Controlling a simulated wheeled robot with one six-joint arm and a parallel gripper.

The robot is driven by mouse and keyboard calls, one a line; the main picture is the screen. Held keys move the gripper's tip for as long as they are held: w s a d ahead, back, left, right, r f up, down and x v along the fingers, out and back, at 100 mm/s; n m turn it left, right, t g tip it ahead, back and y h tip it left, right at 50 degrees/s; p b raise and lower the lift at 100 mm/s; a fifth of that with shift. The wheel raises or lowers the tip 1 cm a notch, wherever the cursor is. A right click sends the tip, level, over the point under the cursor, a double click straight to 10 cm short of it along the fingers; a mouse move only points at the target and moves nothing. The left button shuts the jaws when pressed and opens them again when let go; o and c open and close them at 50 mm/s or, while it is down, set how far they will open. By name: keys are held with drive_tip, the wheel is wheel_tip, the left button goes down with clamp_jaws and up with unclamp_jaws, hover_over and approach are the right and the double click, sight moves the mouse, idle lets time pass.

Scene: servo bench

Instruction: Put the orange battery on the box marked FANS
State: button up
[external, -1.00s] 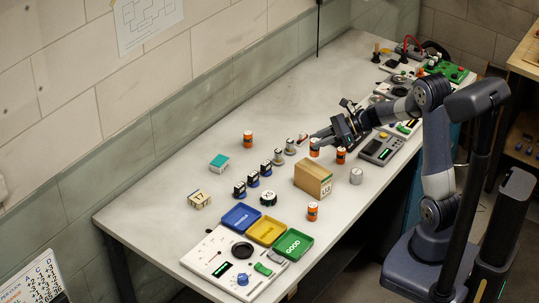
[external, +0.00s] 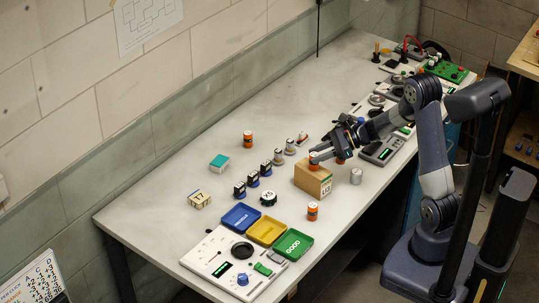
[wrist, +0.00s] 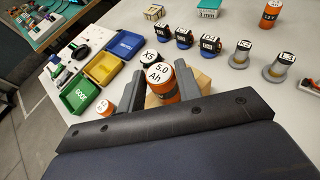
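An orange battery (external: 314,158) with a white top is between the fingers of my gripper (external: 317,155). In the wrist view this battery (wrist: 162,84) reads 5.0 Ah, and my gripper (wrist: 158,84) has a finger on each side, closed about it. A cardboard box (external: 311,180) stands on the bench under the battery. In the wrist view the box (wrist: 205,86) is mostly hidden behind the battery and fingers.
A grey cylinder (external: 356,176) stands right of the box. Blue (external: 241,217), yellow (external: 266,231) and green (external: 293,245) trays lie in front.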

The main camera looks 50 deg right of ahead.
drive_tip(key=o, duration=0.4)
drive_tip(key=shift+c, duration=0.2)
drive_tip(key=shift+r, duration=0.1)
drive_tip(key=shift+r+p, duration=0.2)
drive_tip(key=shift+p, duration=0.2)
drive_tip(key=b+v, duration=0.2)
drive_tip(key=v, duration=0.9)
drive_tip(key=shift+s+d, duration=0.35)
